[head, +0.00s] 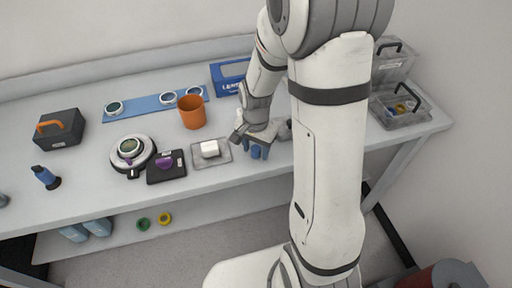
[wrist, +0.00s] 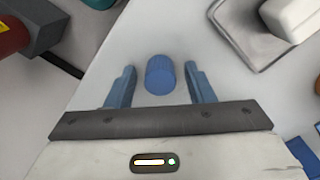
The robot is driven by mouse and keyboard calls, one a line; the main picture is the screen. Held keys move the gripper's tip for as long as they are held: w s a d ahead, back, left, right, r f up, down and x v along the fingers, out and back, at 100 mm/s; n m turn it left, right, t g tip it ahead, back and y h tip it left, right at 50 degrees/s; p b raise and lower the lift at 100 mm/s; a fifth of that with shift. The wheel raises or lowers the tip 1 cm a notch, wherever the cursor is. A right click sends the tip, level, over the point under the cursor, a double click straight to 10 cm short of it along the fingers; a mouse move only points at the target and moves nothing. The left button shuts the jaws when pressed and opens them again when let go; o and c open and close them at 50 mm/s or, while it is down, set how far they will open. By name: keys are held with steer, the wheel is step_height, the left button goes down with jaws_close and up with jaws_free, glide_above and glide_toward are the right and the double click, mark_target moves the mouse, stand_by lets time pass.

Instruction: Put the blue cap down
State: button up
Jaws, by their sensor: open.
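The blue cap (wrist: 160,75) is a small ribbed blue cylinder on the pale bench top. In the wrist view it lies between the two blue fingers of my gripper (wrist: 160,86), with a visible gap on each side. My gripper is open and does not touch the cap at the sides. In the head view my gripper (head: 257,150) is low over the front part of the bench, right of the clear tray, and the cap (head: 256,153) shows partly between its fingers.
A clear tray (head: 224,160) with a white block (head: 209,149) is just left of my gripper. A black pad (head: 153,178) lies farther left. Clear lidded bins (head: 410,122) stand at the right end.

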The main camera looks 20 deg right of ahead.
mark_target(256, 148)
step_height(256, 148, up, 12)
steer(key=s+r+n+t, duration=0.1)
steer(key=s+r+n, duration=0.2)
steer(key=s, duration=0.4)
steer(key=s+r+n+t, duration=0.1)
steer(key=s+r+n, duration=0.2)
steer(key=s+n, duration=0.3)
steer(key=shift+s+t, duration=0.4)
steer(key=shift+s, duration=0.15)
